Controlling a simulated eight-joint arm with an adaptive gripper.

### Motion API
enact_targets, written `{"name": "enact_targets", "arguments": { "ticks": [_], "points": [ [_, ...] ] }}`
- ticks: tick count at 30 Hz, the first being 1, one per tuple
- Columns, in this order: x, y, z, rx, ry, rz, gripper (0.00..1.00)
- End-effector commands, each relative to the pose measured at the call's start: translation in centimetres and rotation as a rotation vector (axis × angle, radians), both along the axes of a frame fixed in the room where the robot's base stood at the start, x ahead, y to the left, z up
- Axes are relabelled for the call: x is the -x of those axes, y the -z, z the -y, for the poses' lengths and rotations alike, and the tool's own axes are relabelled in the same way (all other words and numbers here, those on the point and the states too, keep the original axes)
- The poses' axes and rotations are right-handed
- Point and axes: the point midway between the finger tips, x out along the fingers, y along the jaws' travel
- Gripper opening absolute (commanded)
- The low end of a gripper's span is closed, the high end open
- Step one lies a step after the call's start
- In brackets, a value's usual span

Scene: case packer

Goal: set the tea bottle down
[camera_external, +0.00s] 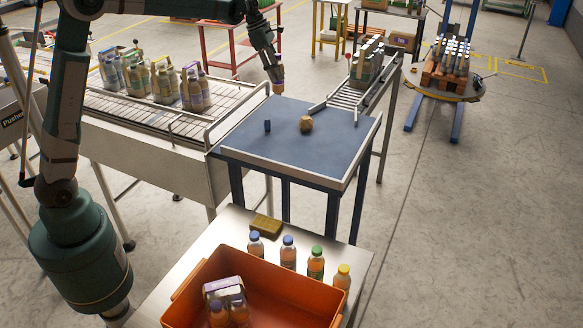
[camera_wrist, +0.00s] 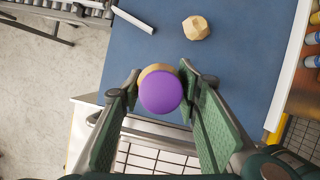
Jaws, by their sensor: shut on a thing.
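My gripper (camera_external: 275,80) is above the far left part of the blue table (camera_external: 240,142), at the end of my reaching arm. In the wrist view my gripper (camera_wrist: 158,92) has its green fingers on both sides of the tea bottle, shut on it. The tea bottle has a purple cap (camera_wrist: 160,93), seen from above, with a little amber showing behind it. In the external view the bottle (camera_external: 278,89) is small and partly hidden by the gripper. I cannot tell how far its base is from the surface below.
A conveyor with bottle packs (camera_external: 165,84) lies left, with a guard rail. An orange crate (camera_external: 188,301) and several capped bottles (camera_external: 288,253) stand in front. The table's right part is clear.

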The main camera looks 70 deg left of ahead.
Motion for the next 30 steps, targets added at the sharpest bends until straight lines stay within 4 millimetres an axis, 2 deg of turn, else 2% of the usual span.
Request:
{"name": "enact_targets", "arguments": {
  "ticks": [5, 19, 23, 30],
  "points": [
    [0.0, 1.2, 0.0, 0.000, 0.000, 0.000, 0.16],
    [0.0, 1.7, 0.0, 0.000, 0.000, 0.000, 0.16],
    [0.0, 2.9, 0.0, 0.000, 0.000, 0.000, 0.16],
    [0.0, 6.2, 0.0, 0.000, 0.000, 0.000, 0.16]
  ]
}}
